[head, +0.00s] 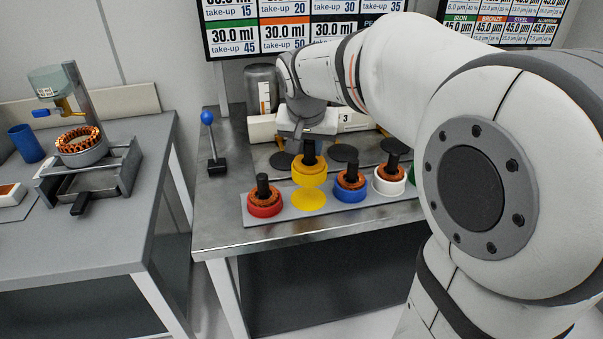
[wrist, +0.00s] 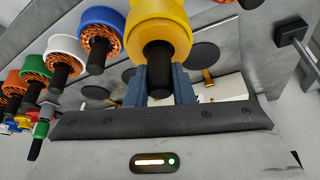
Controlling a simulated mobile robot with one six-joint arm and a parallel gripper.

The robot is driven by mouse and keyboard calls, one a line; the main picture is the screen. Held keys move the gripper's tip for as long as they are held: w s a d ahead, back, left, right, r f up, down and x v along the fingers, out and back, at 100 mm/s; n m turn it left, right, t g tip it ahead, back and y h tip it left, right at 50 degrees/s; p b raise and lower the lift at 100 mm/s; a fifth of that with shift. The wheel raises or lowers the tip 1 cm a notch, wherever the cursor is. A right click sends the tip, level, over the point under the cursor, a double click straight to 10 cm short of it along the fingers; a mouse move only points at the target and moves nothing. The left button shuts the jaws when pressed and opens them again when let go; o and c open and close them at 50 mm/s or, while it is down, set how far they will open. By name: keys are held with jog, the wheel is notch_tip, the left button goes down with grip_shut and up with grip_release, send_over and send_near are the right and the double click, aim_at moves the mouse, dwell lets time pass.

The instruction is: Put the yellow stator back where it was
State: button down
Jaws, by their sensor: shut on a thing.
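The yellow disc is bare. The gap between stator and disc looks small.
On the strip (head: 329,208), the red stator (head: 265,204) stands left of the disc; the blue (head: 350,190) and white (head: 390,185) ones stand right. A blue-knobbed lever (head: 210,140) is at the left. Another table (head: 100,220) holds a fixture with a copper-wound stator (head: 78,142).

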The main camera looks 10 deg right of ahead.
aim_at(309, 165)
jog(key=shift+f+b, duration=0.4)
jog(key=shift+f, duration=2.85)
jog(key=shift+f, duration=0.2)
jog(key=c, duration=1.3)
grip_release()
jog(key=shift+o, duration=0.2)
